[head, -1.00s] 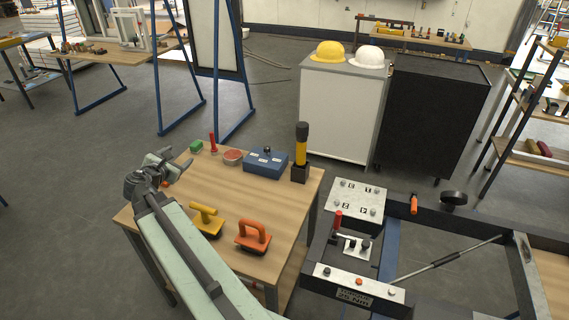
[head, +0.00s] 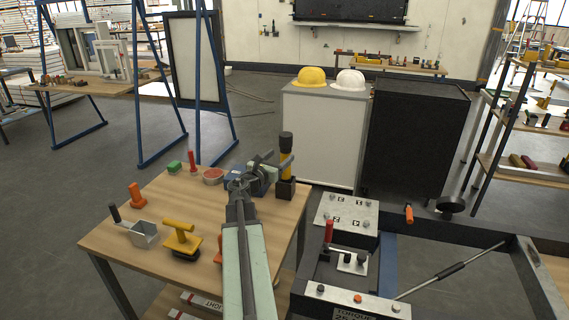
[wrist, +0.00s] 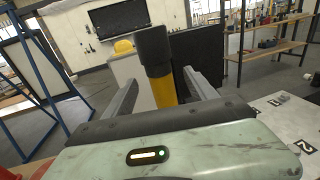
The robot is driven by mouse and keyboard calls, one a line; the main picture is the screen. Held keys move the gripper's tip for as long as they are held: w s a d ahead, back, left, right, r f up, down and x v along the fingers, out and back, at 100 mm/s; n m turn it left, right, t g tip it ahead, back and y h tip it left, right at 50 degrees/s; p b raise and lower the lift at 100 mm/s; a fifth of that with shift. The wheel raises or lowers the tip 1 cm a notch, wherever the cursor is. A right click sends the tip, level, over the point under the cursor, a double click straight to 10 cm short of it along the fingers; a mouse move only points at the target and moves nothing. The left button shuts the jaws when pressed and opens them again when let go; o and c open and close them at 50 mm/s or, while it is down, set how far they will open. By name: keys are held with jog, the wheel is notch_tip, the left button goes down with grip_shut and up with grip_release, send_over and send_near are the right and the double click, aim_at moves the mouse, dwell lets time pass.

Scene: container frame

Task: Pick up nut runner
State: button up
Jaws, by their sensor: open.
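The nut runner (head: 286,155), a yellow cylinder with a black top, stands upright in a black block at the table's right back corner. My gripper (head: 268,164) is open at its left, close to it in the head view. In the wrist view the nut runner (wrist: 160,75) shows upright between the two spread jaws, its black cap high in the picture. I cannot tell whether either jaw touches it. Its lower end is hidden behind the gripper body there.
A blue box (head: 262,180) is partly hidden behind my gripper. The wooden table (head: 150,195) also holds a yellow-handled tool (head: 181,236), a grey holder (head: 144,234) and an orange piece (head: 136,195). A white-topped cabinet (head: 322,135) stands behind; a metal frame (head: 345,217) is at right.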

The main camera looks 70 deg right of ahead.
aim_at(283, 154)
jog(key=d, duration=0.5)
jog(key=shift+s+f, duration=0.3)
jog(key=shift+s, duration=0.05)
grip_shut()
jog(key=shift+r, duration=0.15)
